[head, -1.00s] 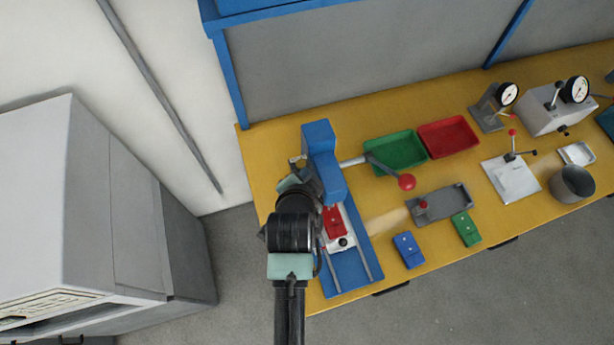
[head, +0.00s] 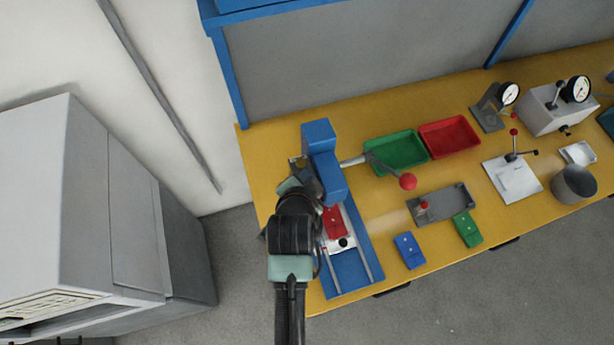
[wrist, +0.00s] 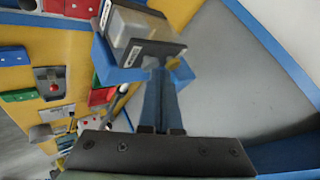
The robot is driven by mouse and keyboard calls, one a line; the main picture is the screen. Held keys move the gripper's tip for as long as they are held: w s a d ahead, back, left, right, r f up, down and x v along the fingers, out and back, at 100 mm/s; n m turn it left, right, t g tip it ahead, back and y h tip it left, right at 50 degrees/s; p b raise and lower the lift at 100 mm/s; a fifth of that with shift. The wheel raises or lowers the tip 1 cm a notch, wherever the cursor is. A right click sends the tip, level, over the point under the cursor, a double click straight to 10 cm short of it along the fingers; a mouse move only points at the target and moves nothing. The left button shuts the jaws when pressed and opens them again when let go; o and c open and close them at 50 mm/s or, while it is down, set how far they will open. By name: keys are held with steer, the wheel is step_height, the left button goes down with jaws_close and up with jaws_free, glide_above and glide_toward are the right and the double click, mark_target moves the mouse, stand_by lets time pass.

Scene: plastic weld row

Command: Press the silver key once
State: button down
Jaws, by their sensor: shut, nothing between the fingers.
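My gripper (wrist: 165,80) is shut and empty in the wrist view, with its fingertips close to a silver-grey block with dark plates (wrist: 138,30). I cannot tell whether they touch, or whether this block is the silver key. No separate silver key can be made out with certainty. In the head view my arm covers the left side of the blue press (head: 322,150), and the fingertips are hidden there. A small grey part (head: 297,161) shows at the press's left side, next to my wrist.
A red block (head: 334,221) lies on the press bed. A red-knobbed lever (head: 407,181) sticks out to the right. Green (head: 402,152) and red trays (head: 448,137), a grey fixture (head: 440,204) and loose blue (head: 409,250) and green blocks (head: 467,229) sit on the yellow bench (head: 375,225).

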steer(key=shift+f, duration=0.4)
stand_by(0.4)
steer(key=shift+r+p, duration=0.75)
steer(key=shift+r, duration=0.3)
step_height(320, 180, up, 5)
steer(key=p, duration=0.4)
steer(key=shift+p, duration=0.35)
stand_by(0.3)
